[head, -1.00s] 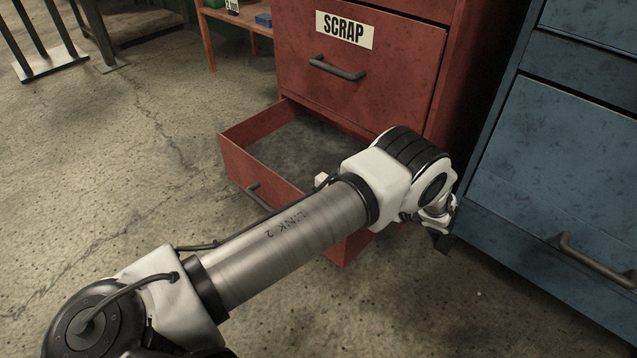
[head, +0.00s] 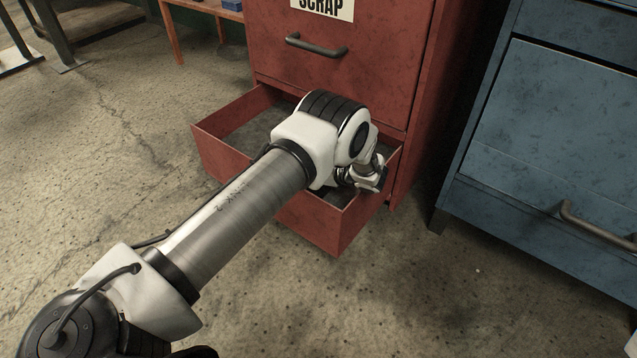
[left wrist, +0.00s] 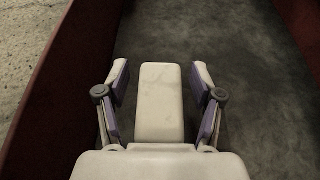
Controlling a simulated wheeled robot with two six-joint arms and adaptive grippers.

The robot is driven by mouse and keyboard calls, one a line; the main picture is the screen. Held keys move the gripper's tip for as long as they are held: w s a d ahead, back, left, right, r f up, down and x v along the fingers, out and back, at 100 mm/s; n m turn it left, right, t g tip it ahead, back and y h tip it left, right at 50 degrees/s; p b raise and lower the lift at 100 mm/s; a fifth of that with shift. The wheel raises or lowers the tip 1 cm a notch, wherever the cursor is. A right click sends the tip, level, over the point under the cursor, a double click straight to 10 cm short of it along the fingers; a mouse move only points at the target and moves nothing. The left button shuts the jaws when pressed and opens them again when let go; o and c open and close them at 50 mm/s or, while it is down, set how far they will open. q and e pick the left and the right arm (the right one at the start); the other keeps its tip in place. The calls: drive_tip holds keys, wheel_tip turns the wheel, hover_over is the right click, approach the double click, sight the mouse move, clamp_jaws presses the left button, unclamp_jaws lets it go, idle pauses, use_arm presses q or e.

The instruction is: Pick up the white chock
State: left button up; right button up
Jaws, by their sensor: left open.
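The white chock (left wrist: 161,103) is a pale oblong block in the left wrist view. It lies inside the open red drawer, between the two fingers of my left gripper (left wrist: 160,90). The fingers are open, with a visible gap on each side of the chock. In the head view my left gripper (head: 366,180) is over the right part of the drawer (head: 318,222), and the chock is hidden behind my arm. My right gripper is not in view.
The drawer's side walls (left wrist: 60,70) rise on both sides of the gripper. The red cabinet (head: 350,75) labelled SCRAP stands behind the drawer. A blue cabinet (head: 560,130) with a handle stands to the right. The concrete floor in front is clear.

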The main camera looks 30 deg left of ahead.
use_arm(q)
drive_tip(key=shift+r, duration=0.1)
clamp_jaws()
